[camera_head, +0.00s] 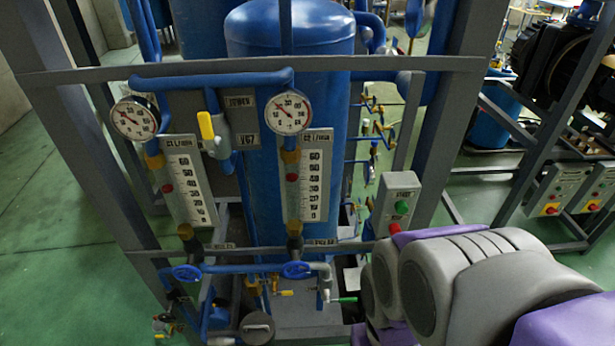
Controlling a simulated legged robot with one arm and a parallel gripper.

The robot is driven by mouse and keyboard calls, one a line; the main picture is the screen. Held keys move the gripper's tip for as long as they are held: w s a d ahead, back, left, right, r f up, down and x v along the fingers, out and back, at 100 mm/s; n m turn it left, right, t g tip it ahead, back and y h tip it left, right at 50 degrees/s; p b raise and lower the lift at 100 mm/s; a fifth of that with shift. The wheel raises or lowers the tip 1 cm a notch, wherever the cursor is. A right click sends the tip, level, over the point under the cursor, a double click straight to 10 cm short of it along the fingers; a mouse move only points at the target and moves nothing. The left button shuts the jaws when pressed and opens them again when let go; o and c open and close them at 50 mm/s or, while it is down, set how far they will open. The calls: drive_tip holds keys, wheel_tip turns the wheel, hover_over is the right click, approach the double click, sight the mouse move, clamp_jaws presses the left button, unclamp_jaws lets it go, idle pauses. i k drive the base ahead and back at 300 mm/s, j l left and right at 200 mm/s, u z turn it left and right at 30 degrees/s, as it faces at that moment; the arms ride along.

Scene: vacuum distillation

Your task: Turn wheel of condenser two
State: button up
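Two small blue handwheels sit low on the front piping of the rig. The left wheel (187,272) is below the left flow scale (188,180). The right wheel (296,269) is below the right flow scale (308,178). I cannot read which one belongs to condenser two. A round gauge (135,118) stands above the left scale, and another gauge (288,113) above the right one. My grey and purple arm fills the lower right, to the right of both wheels. My gripper's fingers do not show, and nothing of mine visibly touches either wheel.
A blue tank (262,150) stands behind the scales inside a grey frame (270,68). A switch box (396,203) with green and red buttons is just above my arm. A green-handled valve (345,300) lies near my arm. Green floor (55,220) is clear at left.

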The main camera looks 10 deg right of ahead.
sight(295, 267)
drive_tip(key=k+l, duration=0.1)
drive_tip(key=l, duration=0.35)
drive_tip(key=k+l, duration=0.1)
drive_tip(key=l, duration=0.35)
drive_tip(key=k+l, duration=0.1)
drive_tip(key=l, duration=0.35)
